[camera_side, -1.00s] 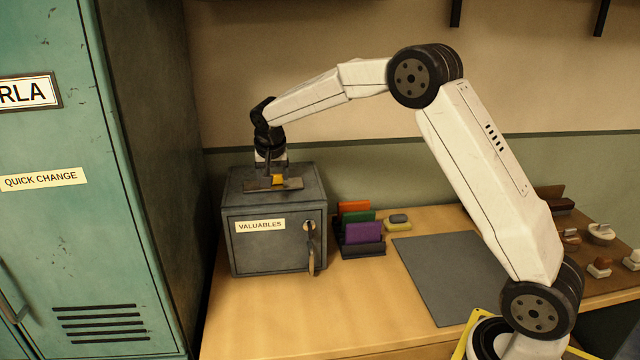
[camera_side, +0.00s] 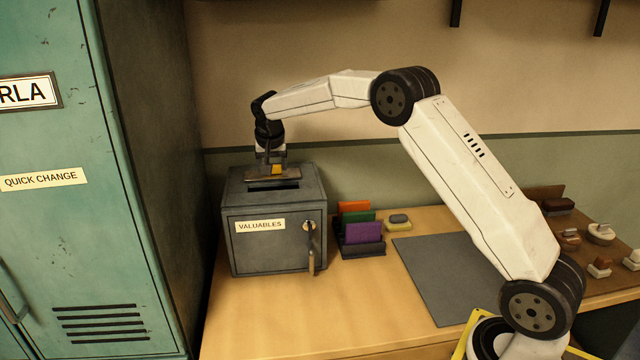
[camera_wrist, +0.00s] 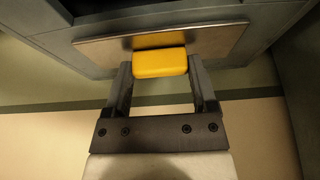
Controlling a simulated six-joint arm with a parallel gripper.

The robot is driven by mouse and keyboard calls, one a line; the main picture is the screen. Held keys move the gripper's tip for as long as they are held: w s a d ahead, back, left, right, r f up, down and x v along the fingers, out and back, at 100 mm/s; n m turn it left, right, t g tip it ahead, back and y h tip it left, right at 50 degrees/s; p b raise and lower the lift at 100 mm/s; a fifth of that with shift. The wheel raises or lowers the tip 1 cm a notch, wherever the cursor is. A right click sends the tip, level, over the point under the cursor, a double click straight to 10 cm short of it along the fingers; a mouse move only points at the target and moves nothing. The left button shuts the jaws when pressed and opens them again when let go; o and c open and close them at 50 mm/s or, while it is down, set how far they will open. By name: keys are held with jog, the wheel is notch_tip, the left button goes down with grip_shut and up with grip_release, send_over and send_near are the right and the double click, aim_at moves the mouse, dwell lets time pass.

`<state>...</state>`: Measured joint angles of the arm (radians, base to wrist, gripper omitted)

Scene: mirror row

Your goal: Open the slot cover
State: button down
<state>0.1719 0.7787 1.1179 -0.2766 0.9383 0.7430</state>
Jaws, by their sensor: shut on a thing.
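The slot cover (camera_side: 292,174) is a flat metal plate on top of the grey valuables box (camera_side: 240,190). In the wrist view the cover (camera_wrist: 225,40) carries a yellow knob (camera_wrist: 160,62). My gripper (camera_side: 274,170) points down at the back of the box top. In the wrist view my gripper (camera_wrist: 160,70) is shut on the yellow knob, one finger on each side. A dark slot (camera_side: 272,187) shows open in front of the cover. The knob is mostly hidden in the side view.
The box front has a lock with a hanging key (camera_side: 310,245). To its right are a rack of coloured cards (camera_side: 362,233), a yellow-and-grey block (camera_side: 397,222) and a grey mat (camera_side: 445,270). A green locker (camera_side: 90,230) stands close on the left. The front bench is clear.

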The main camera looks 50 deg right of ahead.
grip_release()
jog(key=v, duration=0.8)
dwell(0.5)
jog(key=s+a+f+n+y, duration=0.1)
jog(key=s+a+f+n, duration=0.2)
jog(key=s, duration=0.7)
jog(key=s+a+f+n+y, duration=0.1)
jog(key=s+a+f+n, duration=0.2)
jog(key=s, duration=0.8)
jog(key=s+a+f+n+y, duration=0.1)
jog(key=s+a+f+n, duration=0.2)
jog(key=s+a+f, duration=0.3)
jog(key=s+f, duration=0.4)
jog(key=shift+s+a+g, duration=0.15)
jog(key=shift+a+g, duration=0.1)
jog(key=shift+g, duration=0.05)
